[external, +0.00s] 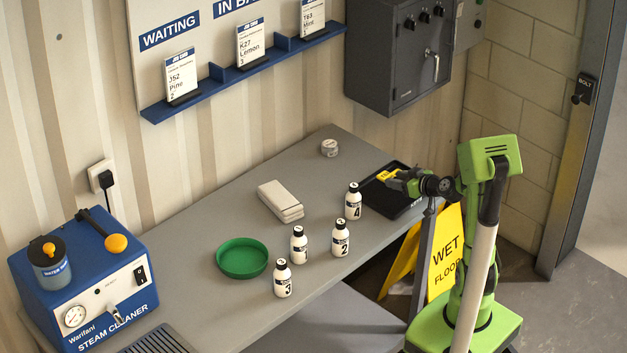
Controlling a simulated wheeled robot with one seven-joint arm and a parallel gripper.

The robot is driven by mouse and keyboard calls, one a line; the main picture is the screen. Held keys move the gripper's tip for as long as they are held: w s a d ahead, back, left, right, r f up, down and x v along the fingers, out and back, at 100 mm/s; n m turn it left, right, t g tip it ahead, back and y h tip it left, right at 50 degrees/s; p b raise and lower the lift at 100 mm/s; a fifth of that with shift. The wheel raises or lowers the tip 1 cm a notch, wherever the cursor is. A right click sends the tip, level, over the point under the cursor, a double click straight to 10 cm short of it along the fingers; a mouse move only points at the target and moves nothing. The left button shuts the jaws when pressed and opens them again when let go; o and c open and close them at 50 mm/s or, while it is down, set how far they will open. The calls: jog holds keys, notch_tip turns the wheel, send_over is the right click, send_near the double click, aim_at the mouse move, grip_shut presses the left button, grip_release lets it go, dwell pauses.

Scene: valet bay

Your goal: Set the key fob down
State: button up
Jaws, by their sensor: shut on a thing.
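My gripper (390,176) is at the right end of the grey workbench, over the black tray (402,208). It is shut on a small yellow thing (384,175), which I take for the key fob. At this size I cannot make out its details, and the fingers partly hide it. It shows over the back part of the tray. I cannot tell whether it touches the tray or is held above it.
Several white bottles with black caps (341,239) stand left of the tray. A folded cloth (280,200), green dish (242,258) and small round tin (329,147) are on the bench (200,240). A yellow wet-floor sign (445,255) stands beside my base.

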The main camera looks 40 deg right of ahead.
jog(key=shift+f+b, duration=0.65)
jog(key=shift+f, duration=0.65)
jog(key=shift+f, duration=0.1)
jog(key=o, duration=1.1)
jog(key=shift+c, duration=0.2)
jog(key=shift+s+r+p, duration=0.2)
jog(key=shift+p, duration=0.3)
jog(key=b+v, duration=0.1)
jog(key=v, duration=0.1)
jog(key=b+v, duration=0.1)
jog(key=v, duration=0.2)
jog(key=shift+s+d+f+b, duration=0.1)
jog(key=shift+s+b, duration=0.2)
jog(key=shift+s, duration=0.05)
jog(key=shift+s+b, duration=0.55)
jog(key=shift+b, duration=0.05)
jog(key=shift+s+r, duration=0.1)
jog(key=shift+r, duration=0.25)
